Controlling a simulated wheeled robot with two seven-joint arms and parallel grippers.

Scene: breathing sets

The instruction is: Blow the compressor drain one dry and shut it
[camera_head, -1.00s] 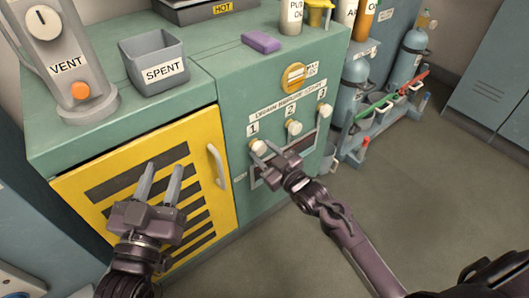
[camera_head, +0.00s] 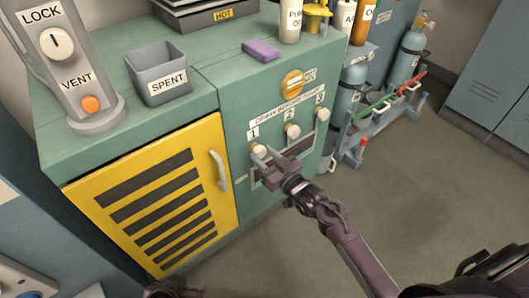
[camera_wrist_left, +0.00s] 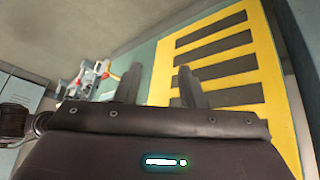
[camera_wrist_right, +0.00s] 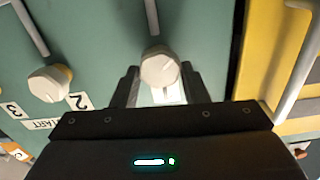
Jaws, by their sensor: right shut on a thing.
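A green panel (camera_head: 238,127) carries three pale drain knobs under a printed label strip. Knob 1 (camera_head: 258,150) is at the left, knob 2 (camera_head: 292,131) in the middle, knob 3 (camera_head: 322,114) at the right. My right gripper (camera_head: 267,159) is shut on knob 1, which also shows between its fingers in the right wrist view (camera_wrist_right: 160,67). Knob 2 shows beside it there (camera_wrist_right: 48,84). My left gripper (camera_wrist_left: 160,88) is open and empty in front of the yellow louvred door; only a sliver of that arm shows at the head view's bottom edge.
A yellow louvred door (camera_head: 110,182) with a pale handle (camera_head: 219,171) is left of the knobs. On top stand a lock/vent switch post (camera_head: 75,72), a grey SPENT bin (camera_head: 160,86) and a purple block (camera_head: 261,50). Gas cylinders (camera_head: 408,60) stand at right. The floor in front is clear.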

